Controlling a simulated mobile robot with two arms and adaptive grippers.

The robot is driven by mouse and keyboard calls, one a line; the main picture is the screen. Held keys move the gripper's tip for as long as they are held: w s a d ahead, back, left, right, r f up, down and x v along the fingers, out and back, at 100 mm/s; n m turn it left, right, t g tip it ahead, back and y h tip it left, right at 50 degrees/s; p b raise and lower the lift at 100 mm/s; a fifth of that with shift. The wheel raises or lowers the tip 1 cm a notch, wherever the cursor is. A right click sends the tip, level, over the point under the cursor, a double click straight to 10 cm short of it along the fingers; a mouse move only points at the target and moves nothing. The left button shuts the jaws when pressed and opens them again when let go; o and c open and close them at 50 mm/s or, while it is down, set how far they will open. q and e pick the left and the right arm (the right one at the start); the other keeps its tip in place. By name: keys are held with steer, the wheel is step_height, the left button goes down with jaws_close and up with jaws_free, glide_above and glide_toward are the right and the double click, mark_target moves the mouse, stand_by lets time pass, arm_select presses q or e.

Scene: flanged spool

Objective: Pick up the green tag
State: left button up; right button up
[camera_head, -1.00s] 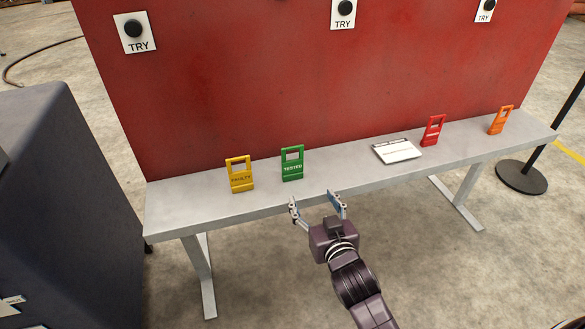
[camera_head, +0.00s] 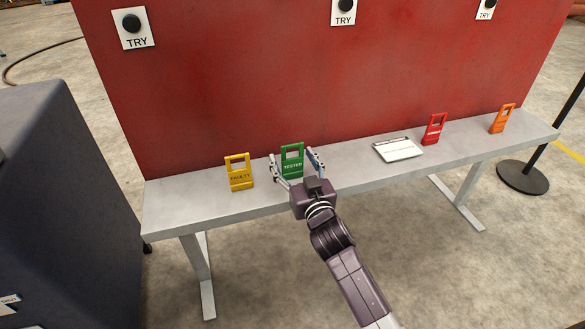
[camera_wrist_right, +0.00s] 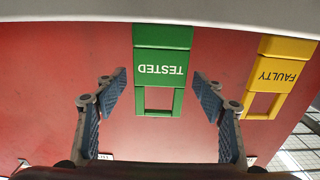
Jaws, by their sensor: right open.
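The green tag (camera_head: 292,161), lettered TESTED, stands upright on the grey bench (camera_head: 200,205). My right gripper (camera_head: 294,162) is open, with one finger at each side of the tag in the head view. In the right wrist view the green tag (camera_wrist_right: 161,68) appears upside down, between the two fingers (camera_wrist_right: 159,88) with a gap on both sides. The fingers do not visibly touch it. My left gripper is not in view.
A yellow FAULTY tag (camera_head: 239,173) stands close to the left of the green one. A clipboard (camera_head: 398,150), a red tag (camera_head: 434,129) and an orange tag (camera_head: 502,119) are farther right on the bench. A red panel (camera_head: 250,80) rises behind.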

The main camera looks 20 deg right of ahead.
steer(key=shift+w, duration=0.25)
steer(key=shift+c, duration=0.7)
steer(key=c, duration=1)
